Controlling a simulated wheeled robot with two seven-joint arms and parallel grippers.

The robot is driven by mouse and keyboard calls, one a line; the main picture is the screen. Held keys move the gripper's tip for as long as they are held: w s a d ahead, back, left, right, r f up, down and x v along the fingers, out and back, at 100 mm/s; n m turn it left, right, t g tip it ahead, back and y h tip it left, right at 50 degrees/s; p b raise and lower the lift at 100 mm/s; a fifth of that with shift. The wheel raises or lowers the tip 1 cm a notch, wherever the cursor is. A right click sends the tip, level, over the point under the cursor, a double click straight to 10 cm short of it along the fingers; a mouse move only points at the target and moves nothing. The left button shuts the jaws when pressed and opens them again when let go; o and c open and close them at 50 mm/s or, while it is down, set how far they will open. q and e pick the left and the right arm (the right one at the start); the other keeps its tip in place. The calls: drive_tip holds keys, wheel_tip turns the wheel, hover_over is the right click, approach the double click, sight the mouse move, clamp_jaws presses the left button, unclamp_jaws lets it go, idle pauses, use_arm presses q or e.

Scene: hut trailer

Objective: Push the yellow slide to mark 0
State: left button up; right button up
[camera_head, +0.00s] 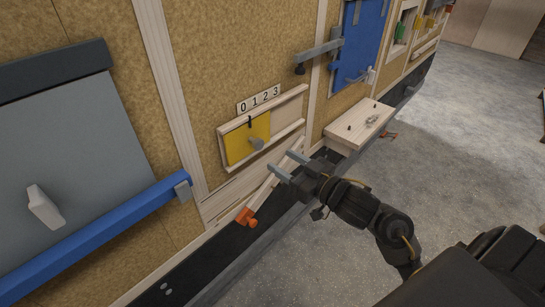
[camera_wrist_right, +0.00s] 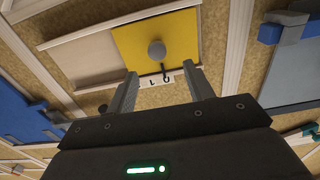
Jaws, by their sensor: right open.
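The yellow slide (camera_head: 236,149) sits at the left end of its wooden track in the head view. It has a round grey knob (camera_head: 257,143) and a black pointer (camera_head: 249,121) at its top edge. The number strip (camera_head: 259,99) reads 0 1 2 3 above the track. My right gripper (camera_head: 284,164) is open and empty, out in front of the board and apart from the knob. In the right wrist view the slide (camera_wrist_right: 182,36) appears upside down, with the knob (camera_wrist_right: 156,49) beyond the open fingers (camera_wrist_right: 161,75). My left gripper is not in view.
A grey panel with a blue bar (camera_head: 100,238) is at the left. An orange-ended piece (camera_head: 246,217) sticks out below the track. A small wooden shelf (camera_head: 350,130) and a blue panel (camera_head: 359,40) are to the right. The floor at right is clear.

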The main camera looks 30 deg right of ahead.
drive_tip(key=shift+v, duration=1.4)
drive_tip(key=w+d+f+g+h, duration=0.1)
drive_tip(key=w+d+f+h, duration=0.2)
drive_tip(key=f, duration=0.6)
drive_tip(key=w+d+f+g, duration=0.1)
drive_tip(key=w+d+f, duration=0.3)
drive_tip(key=f, duration=0.6)
drive_tip(key=s+d+f+m+g+h+b, duration=0.1)
drive_tip(key=s+d+f+g, duration=0.2)
drive_tip(key=f, duration=1.1)
drive_tip(key=s+f+m+g+h+b, duration=0.15)
drive_tip(key=s+f, duration=0.45)
drive_tip(key=f, duration=0.7)
drive_tip(key=s+a+f+g+b, duration=0.15)
drive_tip(key=s+f+g, duration=0.35)
drive_tip(key=s+f, duration=1.15)
drive_tip(key=s+a+f+g, duration=0.1)
drive_tip(key=s+a+f, duration=0.2)
drive_tip(key=s, duration=0.3)
drive_tip(key=s+a+f+g+b, duration=0.1)
drive_tip(key=s+a+f+g, duration=0.1)
drive_tip(key=s, duration=0.5)
drive_tip(key=s+a+f+n+g+b, duration=0.1)
drive_tip(key=s+a+f, duration=0.3)
drive_tip(key=s+f, duration=0.2)
drive_tip(key=shift+s+f, duration=0.35)
drive_tip(key=shift+s, duration=0.3)
